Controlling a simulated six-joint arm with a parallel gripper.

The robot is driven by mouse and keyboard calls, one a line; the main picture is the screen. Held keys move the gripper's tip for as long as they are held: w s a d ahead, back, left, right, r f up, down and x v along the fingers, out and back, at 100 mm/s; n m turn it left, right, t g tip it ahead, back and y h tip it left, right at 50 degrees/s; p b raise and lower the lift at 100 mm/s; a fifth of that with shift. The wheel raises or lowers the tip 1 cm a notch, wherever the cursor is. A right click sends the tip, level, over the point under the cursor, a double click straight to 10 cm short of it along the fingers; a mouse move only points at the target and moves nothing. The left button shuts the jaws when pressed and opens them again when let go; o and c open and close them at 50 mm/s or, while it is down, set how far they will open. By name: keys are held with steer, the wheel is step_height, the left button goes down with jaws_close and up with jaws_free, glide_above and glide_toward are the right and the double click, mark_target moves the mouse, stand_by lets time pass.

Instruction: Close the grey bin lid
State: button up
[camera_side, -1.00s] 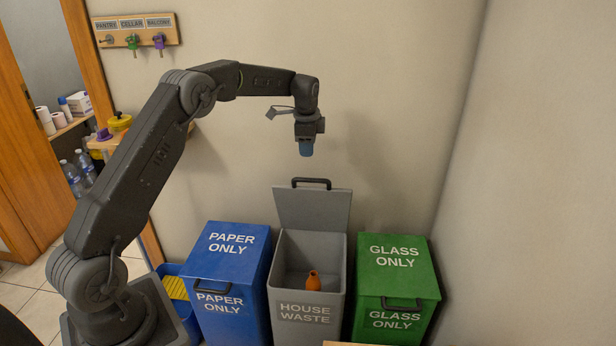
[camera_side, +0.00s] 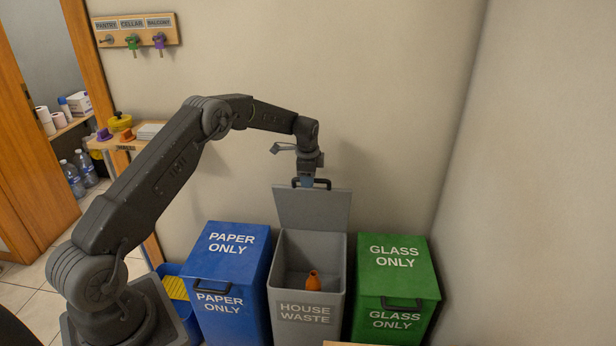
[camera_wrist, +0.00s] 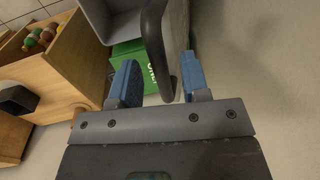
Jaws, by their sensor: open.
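The grey bin (camera_side: 306,310), marked HOUSE WASTE, stands between the blue and green bins. Its grey lid (camera_side: 312,209) stands upright and open at the back, with a dark handle (camera_side: 325,183) on its top edge. An orange vase-like object (camera_side: 313,281) is inside the bin. My gripper (camera_side: 308,183) points down at the lid's handle. In the wrist view, the blue fingers of my gripper (camera_wrist: 155,85) are apart, with the dark handle (camera_wrist: 158,50) between them. I cannot tell whether either finger touches it.
The blue PAPER ONLY bin (camera_side: 229,270) and green GLASS ONLY bin (camera_side: 397,270) stand closed on either side. A wall is close behind the bins. A wooden shelf (camera_side: 129,140) and a key rack (camera_side: 136,30) are at left.

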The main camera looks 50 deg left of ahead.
steer(key=shift+c, duration=0.4)
jaws_close()
steer(key=shift+d, duration=0.15)
steer(key=s+d+f+t+y, duration=0.1)
steer(key=s+d+f, duration=0.6)
steer(key=f, duration=0.4)
steer(key=s+d+f+t+y, duration=0.1)
steer(key=s+d+f, duration=0.7)
steer(key=f, duration=0.3)
steer(key=shift+s+f, duration=0.2)
steer(key=c, duration=0.7)
jaws_free()
steer(key=shift+d+f, duration=0.1)
steer(key=shift+f, duration=0.1)
steer(key=shift+o, duration=0.4)
jaws_free()
steer(key=shift+w+r, duration=0.15)
